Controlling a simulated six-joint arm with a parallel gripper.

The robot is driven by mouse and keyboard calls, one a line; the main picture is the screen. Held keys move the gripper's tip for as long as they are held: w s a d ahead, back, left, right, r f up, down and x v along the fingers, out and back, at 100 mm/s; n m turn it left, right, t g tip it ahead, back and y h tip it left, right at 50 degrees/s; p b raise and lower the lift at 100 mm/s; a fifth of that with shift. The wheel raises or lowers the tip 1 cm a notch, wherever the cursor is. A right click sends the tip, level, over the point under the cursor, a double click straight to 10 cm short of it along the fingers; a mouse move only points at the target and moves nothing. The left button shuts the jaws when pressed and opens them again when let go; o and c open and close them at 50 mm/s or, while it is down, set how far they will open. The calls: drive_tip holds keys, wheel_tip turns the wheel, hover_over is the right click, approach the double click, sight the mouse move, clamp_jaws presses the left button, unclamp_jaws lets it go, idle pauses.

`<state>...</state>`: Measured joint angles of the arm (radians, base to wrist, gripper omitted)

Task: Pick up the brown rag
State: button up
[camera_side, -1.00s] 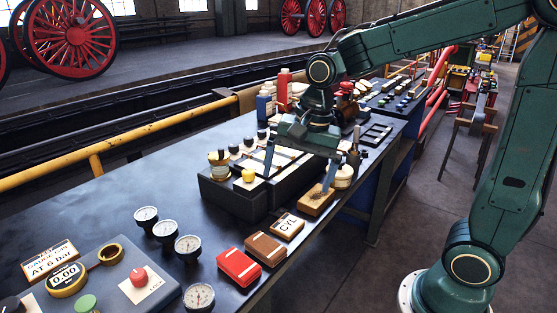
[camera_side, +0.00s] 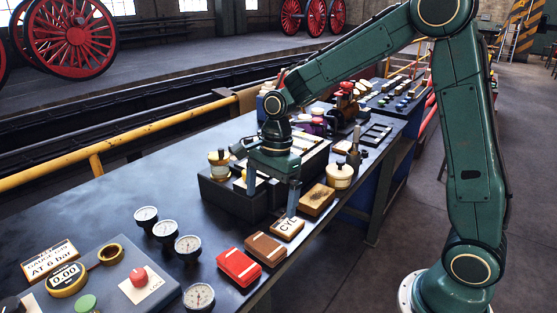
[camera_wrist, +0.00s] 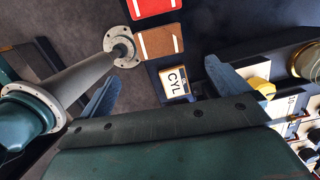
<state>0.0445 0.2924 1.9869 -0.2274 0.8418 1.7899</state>
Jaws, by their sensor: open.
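The brown rag (camera_side: 265,248) is a flat folded piece with a pale stripe. It lies on the dark bench near its front edge, between a red rag (camera_side: 239,266) and a CYL block (camera_side: 288,227). In the wrist view the brown rag (camera_wrist: 160,41) is above the CYL block (camera_wrist: 174,82) and below the red rag (camera_wrist: 150,7). My gripper (camera_side: 272,193) is open and empty, with its fingers pointing down. It is above the bench, behind the brown rag in the side view, with one finger close to the CYL block. In the wrist view my gripper (camera_wrist: 160,76) has its fingers wide apart.
Several gauges (camera_side: 188,245) stand left of the rags. A panel (camera_side: 110,283) with a red knob is at the front left. A dark rack (camera_side: 228,197) with jars and knobs stands under and behind my gripper. A tan block (camera_side: 317,200) lies to the right.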

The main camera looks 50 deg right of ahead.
hover_over(266, 244)
drive_tip(key=f, duration=0.5)
drive_tip(key=d+f, duration=0.1)
drive_tip(key=f, duration=0.1)
drive_tip(key=shift+f, duration=0.25)
drive_tip(key=shift+a+f, duration=0.25)
drive_tip(key=shift+f, duration=1.05)
drive_tip(key=shift+a+f, duration=0.25)
drive_tip(key=shift+f, duration=1)
drive_tip(key=shift+c, duration=0.4)
drive_tip(key=c, duration=0.7)
